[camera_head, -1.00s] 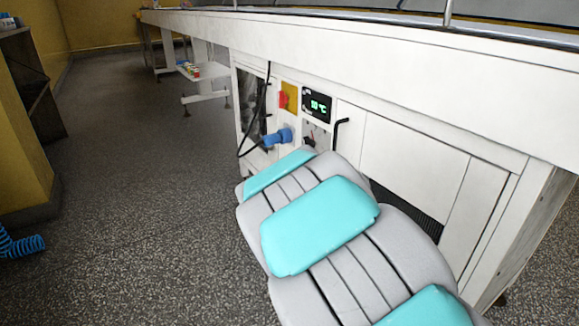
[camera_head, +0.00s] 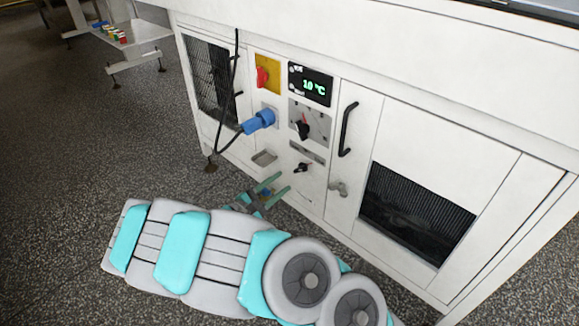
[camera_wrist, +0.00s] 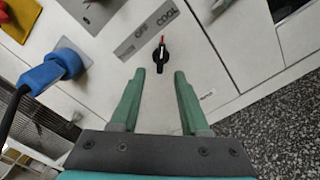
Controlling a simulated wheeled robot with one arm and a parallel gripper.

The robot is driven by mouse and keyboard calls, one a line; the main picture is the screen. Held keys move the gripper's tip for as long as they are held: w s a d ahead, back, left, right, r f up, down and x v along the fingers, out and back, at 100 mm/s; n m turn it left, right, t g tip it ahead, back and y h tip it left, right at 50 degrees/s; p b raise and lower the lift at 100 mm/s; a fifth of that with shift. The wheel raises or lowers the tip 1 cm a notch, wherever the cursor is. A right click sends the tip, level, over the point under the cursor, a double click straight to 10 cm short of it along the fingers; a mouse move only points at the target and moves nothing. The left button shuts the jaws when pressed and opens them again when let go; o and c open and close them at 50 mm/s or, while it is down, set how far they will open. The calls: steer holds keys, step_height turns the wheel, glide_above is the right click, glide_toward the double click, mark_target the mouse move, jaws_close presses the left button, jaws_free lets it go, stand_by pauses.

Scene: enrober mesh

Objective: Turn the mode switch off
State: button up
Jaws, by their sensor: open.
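The mode switch (camera_head: 302,168) is a small black knob low on the white machine's front panel. In the wrist view the knob (camera_wrist: 161,57) has a red pointer mark aimed up, toward the word COOL on the label plate (camera_wrist: 147,35); OFF stands to the left of COOL. My gripper (camera_head: 280,184) is open, with green fingers, just left of and below the knob in the head view. In the wrist view the knob lies ahead of the gap between the fingertips (camera_wrist: 160,73), which look apart from it. Nothing is held.
Above the switch are a larger dial (camera_head: 303,128), a green-lit temperature display (camera_head: 310,85) and a red switch on a yellow plate (camera_head: 263,77). A blue plug (camera_head: 259,121) with a black cable sticks out on the left. A black door handle (camera_head: 348,129) and grey latch (camera_head: 339,187) are right.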

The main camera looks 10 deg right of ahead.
mark_target(298, 171)
steer(key=x, duration=0.7)
steer(key=shift+d, duration=0.1)
jaws_close()
